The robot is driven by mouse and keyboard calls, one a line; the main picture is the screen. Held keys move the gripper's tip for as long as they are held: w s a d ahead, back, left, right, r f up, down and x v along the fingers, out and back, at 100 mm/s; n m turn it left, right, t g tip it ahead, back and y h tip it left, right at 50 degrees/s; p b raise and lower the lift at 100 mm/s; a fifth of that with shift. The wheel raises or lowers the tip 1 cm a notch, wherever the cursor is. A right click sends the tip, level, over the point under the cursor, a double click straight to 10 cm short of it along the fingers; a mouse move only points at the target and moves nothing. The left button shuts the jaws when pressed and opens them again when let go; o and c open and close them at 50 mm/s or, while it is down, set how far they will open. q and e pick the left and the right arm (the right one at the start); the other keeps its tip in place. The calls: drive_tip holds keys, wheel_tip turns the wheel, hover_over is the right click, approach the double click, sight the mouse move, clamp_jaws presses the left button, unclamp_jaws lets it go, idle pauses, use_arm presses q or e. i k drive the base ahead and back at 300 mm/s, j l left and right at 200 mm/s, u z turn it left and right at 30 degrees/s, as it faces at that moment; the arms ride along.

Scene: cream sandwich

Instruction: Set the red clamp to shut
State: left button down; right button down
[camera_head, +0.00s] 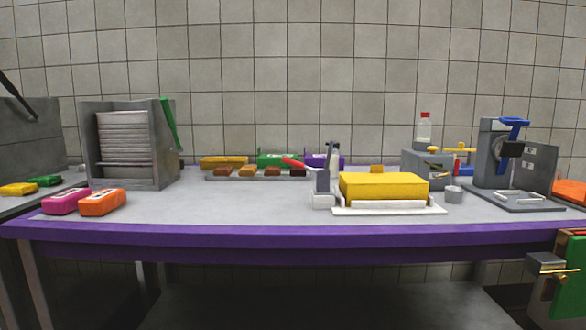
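A red handle (292,162), the only red clamp-like part I can make out, slants up to the left from a small grey upright fixture (322,182). The fixture stands near the middle of the table, at the left end of a white tray (390,211). A yellow block (384,188) lies on the tray, right beside the fixture. A dark and light lever-like part (332,153) rises behind the fixture. The handle is too small in view to tell whether the clamp is open or shut. Neither of my grippers is in view.
The grey table with a purple edge (270,238) is clear at the front centre. Pink (66,201) and orange (103,202) blocks and a grey rack (128,145) stand left. A row of brown pieces (247,171) lies behind. A grey machine with a blue handle (514,125) stands right.

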sight(288, 160)
drive_tip(key=i+j+z, duration=0.1)
drive_tip(key=z, duration=0.3)
drive_tip(key=j+z, duration=0.4)
drive_tip(key=i+j+z, duration=0.1)
drive_tip(key=j+z, duration=0.25)
drive_tip(key=j, duration=0.7)
